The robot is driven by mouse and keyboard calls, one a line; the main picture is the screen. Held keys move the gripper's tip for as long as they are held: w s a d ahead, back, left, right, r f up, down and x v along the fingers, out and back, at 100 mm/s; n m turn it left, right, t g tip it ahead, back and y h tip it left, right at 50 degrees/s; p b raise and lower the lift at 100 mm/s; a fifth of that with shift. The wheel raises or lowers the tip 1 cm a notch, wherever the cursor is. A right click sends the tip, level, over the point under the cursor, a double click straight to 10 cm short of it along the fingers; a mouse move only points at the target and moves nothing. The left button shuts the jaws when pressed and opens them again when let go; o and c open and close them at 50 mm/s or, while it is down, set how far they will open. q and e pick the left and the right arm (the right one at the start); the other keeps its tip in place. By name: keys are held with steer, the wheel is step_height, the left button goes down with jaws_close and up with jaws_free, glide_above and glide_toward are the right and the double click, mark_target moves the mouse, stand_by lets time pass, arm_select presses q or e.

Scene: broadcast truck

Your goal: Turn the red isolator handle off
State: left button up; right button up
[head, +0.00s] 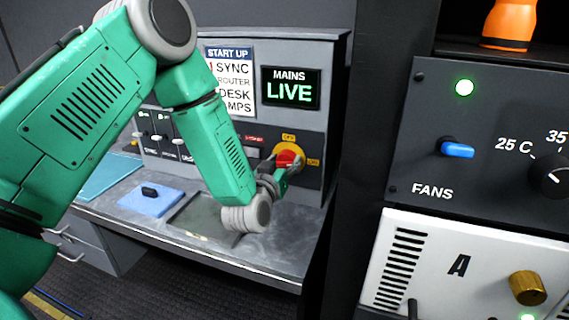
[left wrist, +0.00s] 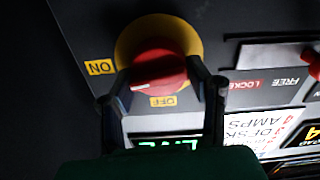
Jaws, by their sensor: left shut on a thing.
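The red isolator handle (head: 287,158) sits on a yellow round plate (head: 291,148) on the grey panel, with an OFF label above and an ON label to the right. My left gripper (head: 281,171) is shut on the handle. In the left wrist view the handle (left wrist: 157,62) lies between the two dark fingers of the gripper (left wrist: 160,72), one on each side. There the ON label (left wrist: 100,67) is at left and the OFF label (left wrist: 163,101) is below. The MAINS display (head: 290,89) reads LIVE in green. My right gripper is not in view.
Left of the handle are a slide marked LOCKED and FREE (left wrist: 265,84) and several switches (head: 163,128). A blue pad (head: 151,199) lies on the grey desk (head: 277,240). A dark rack with a FANS switch (head: 457,149) and an orange object (head: 510,22) stand at right.

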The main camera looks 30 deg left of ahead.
arm_select(q)
steer(key=shift+a+f+n, duration=0.15)
steer(key=shift+f+n, duration=0.05)
steer(key=shift+n, duration=0.2)
steer(key=n+b, duration=0.1)
steer(key=n, duration=0.2)
steer(key=shift+n+b, duration=0.3)
steer(key=n+b, duration=0.1)
steer(key=n, duration=0.1)
steer(key=n+b, duration=0.1)
steer(key=n, duration=0.1)
steer(key=shift+f+n, duration=0.2)
steer(key=shift+n, duration=0.1)
steer(key=n+b, duration=0.2)
steer(key=n, duration=0.2)
steer(key=shift+s+a+f+b, duration=0.1)
steer(key=shift+b, duration=0.3)
steer(key=shift+n+b, duration=0.95)
steer(key=shift+n, duration=0.75)
steer(key=o, duration=1.1)
steer(key=shift+a, duration=0.1)
